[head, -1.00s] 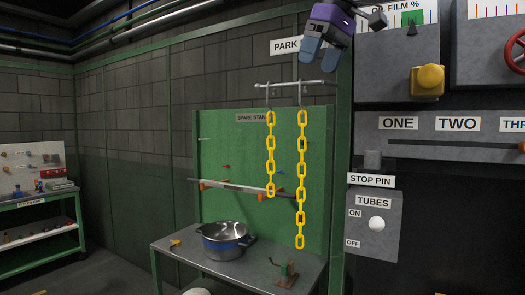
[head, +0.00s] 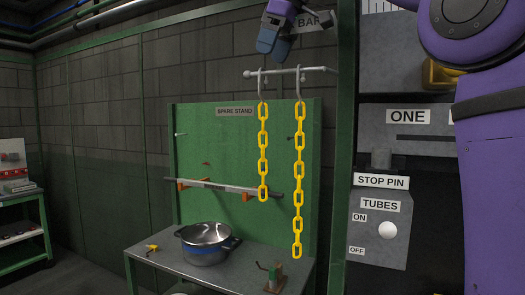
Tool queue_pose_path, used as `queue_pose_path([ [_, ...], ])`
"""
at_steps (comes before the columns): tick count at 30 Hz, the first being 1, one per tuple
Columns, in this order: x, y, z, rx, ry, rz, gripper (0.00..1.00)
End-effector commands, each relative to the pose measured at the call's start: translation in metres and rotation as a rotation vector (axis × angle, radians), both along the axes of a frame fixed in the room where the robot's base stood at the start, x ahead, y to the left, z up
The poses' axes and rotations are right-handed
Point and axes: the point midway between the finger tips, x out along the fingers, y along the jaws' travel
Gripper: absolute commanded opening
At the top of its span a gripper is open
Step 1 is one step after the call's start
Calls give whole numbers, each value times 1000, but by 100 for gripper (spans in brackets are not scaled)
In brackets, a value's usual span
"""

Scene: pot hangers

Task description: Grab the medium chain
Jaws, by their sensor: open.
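Two yellow chains hang by metal hooks from a grey rod. The left chain (head: 263,150) is shorter, and the right chain (head: 299,180) is longer and ends lower. No third chain shows, so I cannot tell from this view which one is the medium one. My gripper (head: 267,48) is at the top of the view, above the rod and near the hooks. Its fingers point down and it is open, with nothing seen between them. Neither chain is touched by it in the picture.
The rod (head: 318,69) sticks out above a green panel (head: 215,145). Below are a table (head: 165,275) with a steel pot (head: 206,243) and a small green-and-brown block (head: 274,278). A control panel (head: 376,240) stands at the right. My purple arm covers the far right.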

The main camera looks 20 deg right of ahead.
Motion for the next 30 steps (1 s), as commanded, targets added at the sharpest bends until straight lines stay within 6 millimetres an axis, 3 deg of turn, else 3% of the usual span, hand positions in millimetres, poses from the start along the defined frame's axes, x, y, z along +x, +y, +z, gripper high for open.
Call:
queue_pose_path([
  [15,20,17,-45,0,0,1,79],
  [24,21,18,-48,1,-1,0,79],
  [30,21,18,-48,1,-1,0,33],
])
